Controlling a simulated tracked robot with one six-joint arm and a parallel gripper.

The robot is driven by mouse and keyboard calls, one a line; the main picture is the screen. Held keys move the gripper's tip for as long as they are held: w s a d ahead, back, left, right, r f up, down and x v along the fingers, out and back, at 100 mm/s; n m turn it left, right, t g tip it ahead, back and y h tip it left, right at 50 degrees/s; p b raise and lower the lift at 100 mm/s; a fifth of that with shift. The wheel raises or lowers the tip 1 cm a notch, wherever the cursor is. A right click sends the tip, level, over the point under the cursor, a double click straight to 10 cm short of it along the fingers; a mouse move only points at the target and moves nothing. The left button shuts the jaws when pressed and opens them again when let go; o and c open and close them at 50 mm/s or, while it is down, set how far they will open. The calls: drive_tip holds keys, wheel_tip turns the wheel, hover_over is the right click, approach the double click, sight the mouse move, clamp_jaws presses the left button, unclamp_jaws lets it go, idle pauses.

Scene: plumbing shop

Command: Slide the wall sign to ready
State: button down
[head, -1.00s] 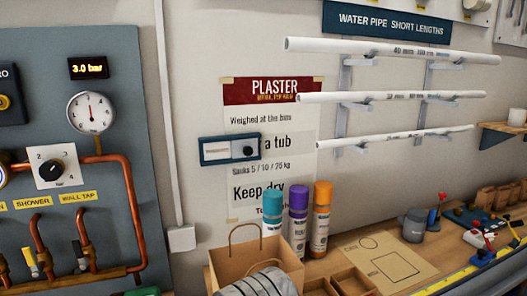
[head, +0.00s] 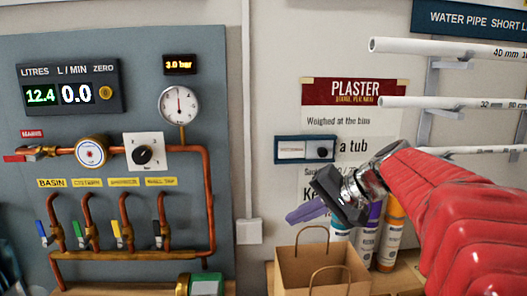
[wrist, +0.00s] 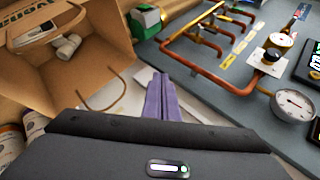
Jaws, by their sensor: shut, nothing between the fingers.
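The wall sign (head: 290,150) is a small dark blue frame with a pale panel and a round black knob (head: 322,151) at its right end. It is fixed over the plaster poster, and its lettering is too small to read. My gripper (head: 292,217) is below the sign in the head view, apart from it, with its purple fingers pointing left. In the wrist view my gripper (wrist: 160,80) has its two fingers together and empty. The sign does not show in the wrist view.
A paper bag (head: 318,270) stands on the bench below my gripper, with several spray cans (head: 392,235) beside it. The pipe panel (head: 130,80) is on the left. White pipes (head: 450,103) on a rack stick out at the right.

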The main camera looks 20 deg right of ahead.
drive_tip(key=w+d+r+m+t, duration=0.1)
drive_tip(key=d+r, duration=0.4)
drive_tip(key=d, duration=0.8)
drive_tip(key=w+d+r+m+t, duration=0.2)
drive_tip(key=d+r+t, duration=0.3)
drive_tip(key=d, duration=0.9)
drive_tip(key=shift+d+r+m+t, duration=0.15)
drive_tip(key=shift+d+m+t, duration=0.15)
drive_tip(key=shift+m+t, duration=0.4)
drive_tip(key=shift+w+a, duration=0.1)
drive_tip(key=shift+w, duration=0.1)
approach(321, 151)
drive_tip(key=w+d, duration=0.4)
drive_tip(key=w, duration=0.1)
drive_tip(key=shift+w+a+f, duration=0.15)
drive_tip(key=shift+a+f, duration=0.1)
drive_tip(key=shift+a, duration=0.25)
drive_tip(key=shift+w+a+f, duration=0.15)
drive_tip(key=shift+a+f, duration=0.1)
drive_tip(key=shift+a, duration=0.3)
drive_tip(key=shift+w+a+f, duration=0.2)
drive_tip(key=shift+a, duration=0.3)
